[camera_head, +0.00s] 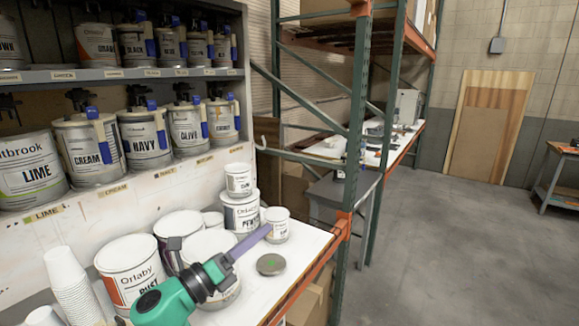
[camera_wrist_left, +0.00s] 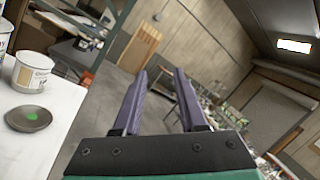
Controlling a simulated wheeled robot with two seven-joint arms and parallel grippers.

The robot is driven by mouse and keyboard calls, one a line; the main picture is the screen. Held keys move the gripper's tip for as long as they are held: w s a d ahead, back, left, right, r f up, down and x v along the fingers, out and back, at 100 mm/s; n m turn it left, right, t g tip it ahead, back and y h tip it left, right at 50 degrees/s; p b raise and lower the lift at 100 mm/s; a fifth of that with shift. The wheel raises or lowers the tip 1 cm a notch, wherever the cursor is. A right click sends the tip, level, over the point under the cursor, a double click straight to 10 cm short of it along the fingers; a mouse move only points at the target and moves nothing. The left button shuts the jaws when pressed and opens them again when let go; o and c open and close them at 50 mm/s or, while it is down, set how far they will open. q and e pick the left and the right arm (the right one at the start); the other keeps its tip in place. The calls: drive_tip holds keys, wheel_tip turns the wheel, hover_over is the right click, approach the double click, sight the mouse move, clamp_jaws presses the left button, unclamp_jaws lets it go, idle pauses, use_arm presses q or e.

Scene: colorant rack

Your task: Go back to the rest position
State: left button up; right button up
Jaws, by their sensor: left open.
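My left gripper (camera_head: 250,243) comes in from the lower left in the head view, above the white table by the paint cans. In the left wrist view its two purple fingers (camera_wrist_left: 158,100) stand apart with nothing between them. The fingers point out past the table toward the open room. My right gripper is not in view.
A small white can (camera_head: 276,225) and a grey lid with a green dot (camera_head: 271,264) sit by the fingers on the table. Large cans like the Rust can (camera_head: 132,272) and a cup stack (camera_head: 74,287) stand left. The colorant rack (camera_head: 110,185) rises behind. The floor (camera_head: 430,240) at right is clear.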

use_arm(q)
drive_tip(key=s+a+f+n+y, duration=0.2)
drive_tip(key=a+f+n+y, duration=0.55)
drive_tip(key=n, duration=0.45)
drive_tip(key=s+a+f+n+y, duration=0.2)
drive_tip(key=a+f+n+y, duration=0.5)
drive_tip(key=n, duration=0.5)
drive_tip(key=s+a+f+n+g, duration=0.2)
drive_tip(key=s+f+n+g, duration=0.85)
drive_tip(key=s+f, duration=0.7)
drive_tip(key=s+f+g+b, duration=0.1)
drive_tip(key=s+f+b, duration=0.2)
drive_tip(key=f, duration=1.1)
drive_tip(key=s+f+g+b, duration=0.1)
drive_tip(key=s+f+b, duration=0.2)
drive_tip(key=f, duration=1.1)
drive_tip(key=s+a+f+g+b, duration=0.1)
drive_tip(key=s+a+f+b, duration=0.1)
drive_tip(key=s+f, duration=1.4)
drive_tip(key=shift+a+f+b, duration=0.3)
drive_tip(key=shift+f+b, duration=0.45)
drive_tip(key=shift+b, duration=0.1)
